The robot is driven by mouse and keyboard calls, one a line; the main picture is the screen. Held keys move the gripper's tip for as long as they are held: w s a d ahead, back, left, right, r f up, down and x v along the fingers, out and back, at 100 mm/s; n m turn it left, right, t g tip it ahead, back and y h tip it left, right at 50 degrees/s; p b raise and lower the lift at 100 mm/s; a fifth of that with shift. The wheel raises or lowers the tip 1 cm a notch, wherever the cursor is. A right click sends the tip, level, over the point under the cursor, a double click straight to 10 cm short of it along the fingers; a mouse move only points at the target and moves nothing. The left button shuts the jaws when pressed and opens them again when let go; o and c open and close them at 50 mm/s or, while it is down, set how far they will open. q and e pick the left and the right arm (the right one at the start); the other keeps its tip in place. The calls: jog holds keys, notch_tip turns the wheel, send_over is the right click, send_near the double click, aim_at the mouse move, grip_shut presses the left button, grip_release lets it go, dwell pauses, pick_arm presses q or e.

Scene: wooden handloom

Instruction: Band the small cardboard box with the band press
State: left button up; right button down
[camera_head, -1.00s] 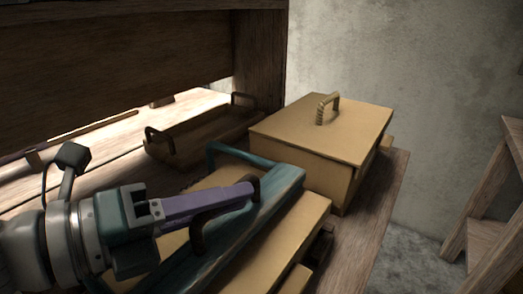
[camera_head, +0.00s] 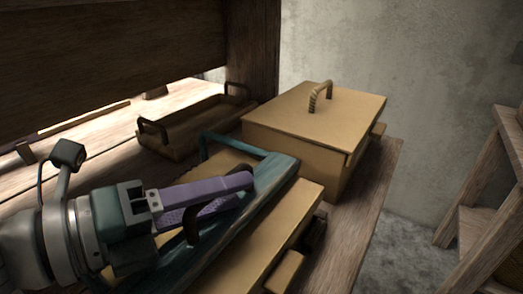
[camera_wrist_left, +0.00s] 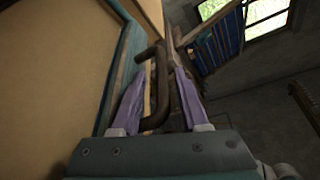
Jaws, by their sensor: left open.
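The band press (camera_head: 277,187), as I take it, has a teal frame lying over a yellowish board (camera_head: 250,254) on the bench. A dark curved handle (camera_head: 191,229) stands on the frame. My left gripper (camera_head: 243,192) has two purple fingers over the frame at this handle. In the left wrist view the open fingers (camera_wrist_left: 158,88) lie on either side of the dark handle (camera_wrist_left: 161,80), with gaps visible. No thing is clearly identifiable as the small cardboard box; what lies under the frame is partly hidden. My right gripper is not in view.
A tan lidded box (camera_head: 300,107) with a rope-like handle stands behind the press. A shallow wooden tray (camera_head: 185,137) with two dark handles sits to its left. A dark beam (camera_head: 110,55) crosses above. A wooden stand (camera_head: 484,210) is at the right, beyond the bench edge.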

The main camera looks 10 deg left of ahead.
pick_arm(q)
jog(key=shift+a, duration=0.1)
jog(key=v, duration=0.9)
jog(key=shift+s+b, duration=0.2)
jog(key=shift+b, duration=0.2)
jog(key=shift+s+a+r, duration=0.15)
jog(key=shift+a, duration=0.05)
